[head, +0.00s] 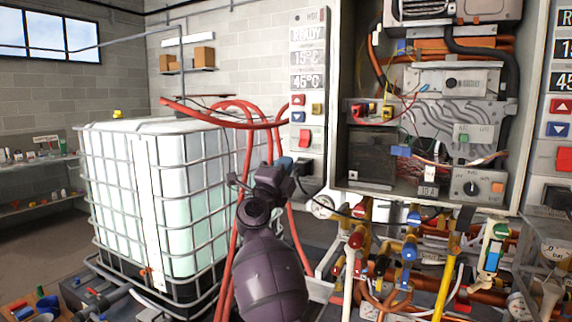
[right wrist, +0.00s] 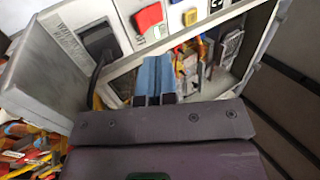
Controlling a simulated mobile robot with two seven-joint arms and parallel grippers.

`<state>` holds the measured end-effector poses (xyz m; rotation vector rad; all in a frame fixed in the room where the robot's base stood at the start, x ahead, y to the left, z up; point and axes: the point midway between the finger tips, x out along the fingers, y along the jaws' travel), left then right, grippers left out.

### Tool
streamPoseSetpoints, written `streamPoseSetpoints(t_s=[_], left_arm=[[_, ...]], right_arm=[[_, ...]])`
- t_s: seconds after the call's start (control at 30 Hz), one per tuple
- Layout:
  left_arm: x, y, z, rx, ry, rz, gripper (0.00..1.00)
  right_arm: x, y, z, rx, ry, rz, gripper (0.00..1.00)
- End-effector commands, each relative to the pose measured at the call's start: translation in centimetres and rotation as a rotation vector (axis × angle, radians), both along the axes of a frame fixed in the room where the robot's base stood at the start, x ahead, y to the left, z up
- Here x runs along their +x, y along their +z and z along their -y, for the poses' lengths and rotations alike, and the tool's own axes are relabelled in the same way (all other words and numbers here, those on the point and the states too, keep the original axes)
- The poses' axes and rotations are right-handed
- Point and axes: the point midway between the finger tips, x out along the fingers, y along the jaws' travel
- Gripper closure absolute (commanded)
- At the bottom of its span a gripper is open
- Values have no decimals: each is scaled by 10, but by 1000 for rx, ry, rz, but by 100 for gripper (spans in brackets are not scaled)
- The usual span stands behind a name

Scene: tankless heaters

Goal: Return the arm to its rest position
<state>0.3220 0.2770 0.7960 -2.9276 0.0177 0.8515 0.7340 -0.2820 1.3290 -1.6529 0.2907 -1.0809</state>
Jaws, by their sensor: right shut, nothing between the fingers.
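My right arm (head: 268,270) rises from the bottom middle of the head view. Its gripper (head: 285,163) is in front of the lower part of the grey control panel (head: 309,90). In the right wrist view the fingers of this gripper (right wrist: 154,78) are blue and together, with nothing held. Whether the fingertips touch the panel, I cannot tell. My left gripper is not in view.
An open heater cabinet (head: 340,100) with wiring stands on the right, above pipes and coloured valves (head: 409,250). Red hoses (head: 236,235) hang close beside my right arm. A caged white tank (head: 185,165) stands left. Open floor (head: 40,235) shows at far left.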

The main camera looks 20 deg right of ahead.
Motion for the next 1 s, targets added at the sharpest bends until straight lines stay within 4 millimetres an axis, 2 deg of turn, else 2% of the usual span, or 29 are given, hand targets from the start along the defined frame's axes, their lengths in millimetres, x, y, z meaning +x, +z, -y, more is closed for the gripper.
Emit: streamPoseSetpoints(t_s=[0.57,0.67,0.8,0.87,0.97,1.0], left_arm=[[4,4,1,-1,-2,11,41],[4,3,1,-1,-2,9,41],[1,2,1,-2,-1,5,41],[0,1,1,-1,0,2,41],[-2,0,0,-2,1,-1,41],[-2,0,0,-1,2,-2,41]], right_arm=[[3,3,-5,-9,44,18,100],[4,15,-16,-84,93,37,100],[-4,48,-43,-262,162,72,100],[-9,57,-54,-341,182,75,100],[-15,54,-68,-468,207,45,100],[-17,48,-72,-517,215,22,100]])
